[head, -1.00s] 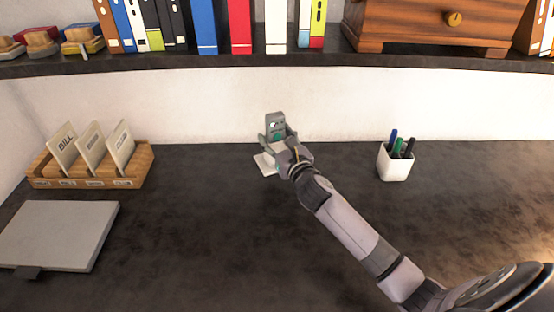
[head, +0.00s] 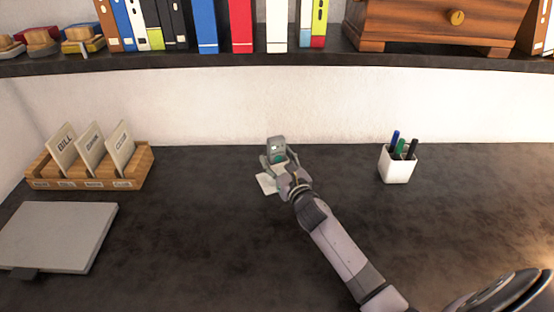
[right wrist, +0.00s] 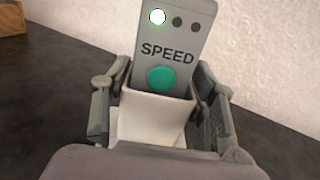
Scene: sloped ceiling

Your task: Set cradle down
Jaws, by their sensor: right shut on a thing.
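A grey handheld device (head: 277,145) stands in a white cradle (right wrist: 152,118). In the right wrist view the device (right wrist: 172,45) reads "SPEED", with a green button, one lit lamp and two dark ones. My right gripper (head: 276,163) is shut on the cradle, with a finger on either side of it. The cradle's pale flat part (head: 266,184) shows at the gripper's lower left, over the dark desk. I cannot tell whether it touches the desk. The palm hides the cradle's lower front. My left gripper is not in view.
The dark desk (head: 210,250) is clear around the gripper. A wooden card holder (head: 85,184) and a grey flat folder (head: 55,235) are at left. A white pen cup (head: 397,168) stands at right. A shelf (head: 225,62) with binders and a drawer box runs above.

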